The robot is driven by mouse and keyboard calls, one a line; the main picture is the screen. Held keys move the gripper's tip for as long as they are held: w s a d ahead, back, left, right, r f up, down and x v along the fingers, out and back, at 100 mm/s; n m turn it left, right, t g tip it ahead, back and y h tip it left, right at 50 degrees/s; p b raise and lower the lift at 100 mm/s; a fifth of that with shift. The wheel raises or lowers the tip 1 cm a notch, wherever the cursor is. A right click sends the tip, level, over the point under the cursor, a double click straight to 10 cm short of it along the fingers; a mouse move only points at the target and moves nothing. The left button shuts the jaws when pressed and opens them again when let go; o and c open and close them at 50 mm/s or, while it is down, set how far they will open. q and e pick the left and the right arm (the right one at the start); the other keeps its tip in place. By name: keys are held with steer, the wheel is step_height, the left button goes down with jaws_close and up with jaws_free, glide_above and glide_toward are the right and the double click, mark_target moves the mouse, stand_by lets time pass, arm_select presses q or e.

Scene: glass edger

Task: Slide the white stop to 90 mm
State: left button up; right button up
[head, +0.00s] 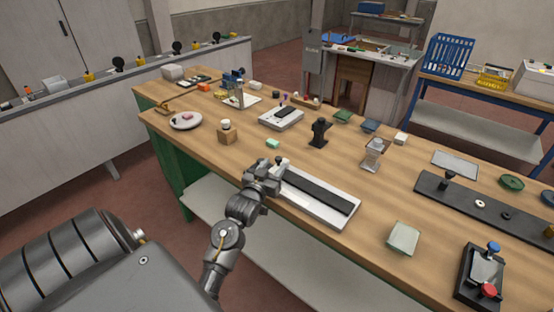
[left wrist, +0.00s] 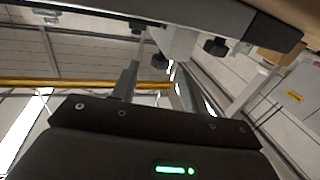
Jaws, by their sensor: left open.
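My left gripper (head: 268,178) is open at the left end of a white base with a long black strip (head: 315,190), near the table's front edge. A small pale piece with a dark top (head: 281,163) stands just beyond the gripper; the gripper partly hides this area. In the left wrist view my open fingers (left wrist: 156,75) point toward a white block (left wrist: 178,42), likely the white stop, under a dark grey bar (left wrist: 225,15). Black knobs (left wrist: 160,62) show beside it. I cannot tell whether a finger touches the block. No scale marks are readable. My right gripper is not in view.
A black stand (head: 320,133) and a green block (head: 272,143) are behind the base. A long black rail (head: 485,208) and a black fixture (head: 482,275) lie farther right. Bare wood separates them.

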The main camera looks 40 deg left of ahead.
mark_target(278, 161)
arm_select(q)
steer(key=shift+x, duration=1.6)
jaws_close()
steer(key=shift+d, duration=0.1)
